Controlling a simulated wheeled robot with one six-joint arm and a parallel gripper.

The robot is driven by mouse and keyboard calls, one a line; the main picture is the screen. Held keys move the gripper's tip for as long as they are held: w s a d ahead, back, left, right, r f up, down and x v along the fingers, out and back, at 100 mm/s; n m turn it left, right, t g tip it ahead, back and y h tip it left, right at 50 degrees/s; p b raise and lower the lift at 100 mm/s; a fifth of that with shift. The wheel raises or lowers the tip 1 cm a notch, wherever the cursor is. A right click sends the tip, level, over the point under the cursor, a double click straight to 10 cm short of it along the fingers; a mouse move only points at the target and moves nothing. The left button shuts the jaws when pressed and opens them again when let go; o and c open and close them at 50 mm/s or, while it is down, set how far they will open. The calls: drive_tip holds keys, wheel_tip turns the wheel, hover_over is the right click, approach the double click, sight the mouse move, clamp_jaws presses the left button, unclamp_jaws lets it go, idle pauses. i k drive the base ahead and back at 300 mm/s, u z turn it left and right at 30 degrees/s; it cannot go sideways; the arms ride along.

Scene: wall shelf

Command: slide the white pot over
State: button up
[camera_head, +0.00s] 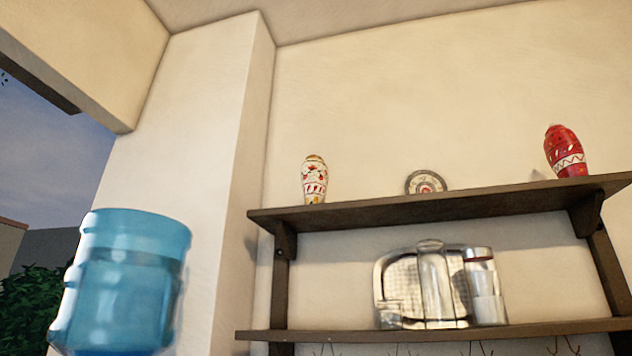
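A white pot or vase with red and yellow patterns (314,181) stands upright on the left part of the upper wall shelf (420,211). It is the only mainly white pot on that shelf. Its base is partly hidden by the shelf's front edge, as I look up from below. My gripper is not in view, so its state and its distance from the pot do not show.
A round patterned item (426,183) stands right of the pot, and a red vase (566,152) farther right. A blue water bottle (125,280) stands at the left.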

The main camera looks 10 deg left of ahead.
sight(314, 172)
drive_tip(key=u, duration=0.55)
drive_tip(key=k, duration=0.65)
drive_tip(key=z, duration=0.25)
drive_tip(key=i, duration=1.65)
drive_tip(key=u, duration=0.9)
